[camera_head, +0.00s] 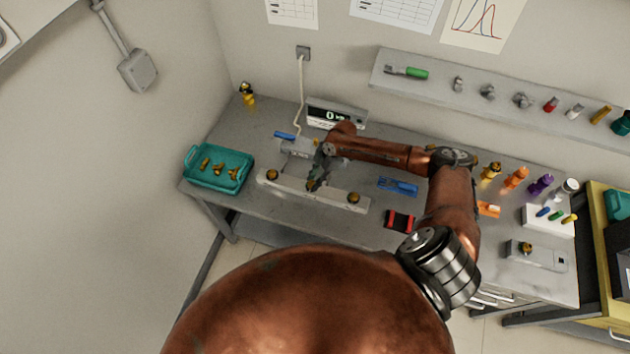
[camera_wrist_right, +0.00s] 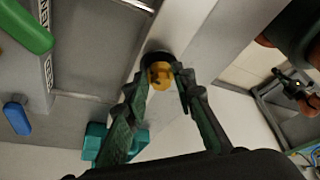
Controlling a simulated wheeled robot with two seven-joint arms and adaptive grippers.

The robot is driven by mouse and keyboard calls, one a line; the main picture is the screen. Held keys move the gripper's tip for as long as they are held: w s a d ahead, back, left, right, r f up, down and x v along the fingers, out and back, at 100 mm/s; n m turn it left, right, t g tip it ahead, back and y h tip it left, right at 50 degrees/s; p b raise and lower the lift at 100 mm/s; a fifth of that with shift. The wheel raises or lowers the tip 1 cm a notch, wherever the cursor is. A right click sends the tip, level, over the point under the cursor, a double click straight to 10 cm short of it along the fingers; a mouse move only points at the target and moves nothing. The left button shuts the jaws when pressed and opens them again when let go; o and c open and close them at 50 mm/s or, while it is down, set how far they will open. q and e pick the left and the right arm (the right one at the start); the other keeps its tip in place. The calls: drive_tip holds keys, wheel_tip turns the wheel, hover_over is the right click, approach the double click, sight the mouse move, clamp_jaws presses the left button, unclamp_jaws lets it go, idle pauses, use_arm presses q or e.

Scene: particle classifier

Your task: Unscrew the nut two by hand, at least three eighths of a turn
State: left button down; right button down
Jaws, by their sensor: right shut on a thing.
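A pale bar (camera_head: 330,197) lies along the front of the bench, with a brass nut (camera_head: 271,175) near its left end and another brass nut (camera_head: 352,198) near its right end. My right gripper (camera_head: 315,182) reaches down at the bar's middle, between these two. In the right wrist view its fingers (camera_wrist_right: 159,80) are shut on a yellow brass nut (camera_wrist_right: 160,73) with a dark ring around its base. The nut's sides are partly hidden by the fingertips. In the head view the gripper hides this middle nut. My left gripper does not show in the head view.
A teal tray (camera_head: 187,158) with brass pieces stands left of the bar. A display box (camera_head: 345,116) stands behind. A blue item (camera_head: 398,187) and a red-black item (camera_head: 400,219) lie to the right. Bottles, including an orange one (camera_head: 515,179), stand further right.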

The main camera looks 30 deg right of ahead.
drive_tip(key=shift+s+a+f, duration=0.1)
drive_tip(key=shift+s+f, duration=0.05)
drive_tip(key=shift+f, duration=0.05)
drive_tip(key=c, duration=2)
unclamp_jaws()
drive_tip(key=o, duration=0.4)
drive_tip(key=shift+r, duration=0.1)
drive_tip(key=shift+w+d+r, duration=0.2)
drive_tip(key=shift+d+r, duration=0.1)
drive_tip(key=shift+r, duration=0.05)
drive_tip(key=v, duration=1.1)
drive_tip(key=shift+r, duration=0.15)
drive_tip(key=shift+s, duration=0.15)
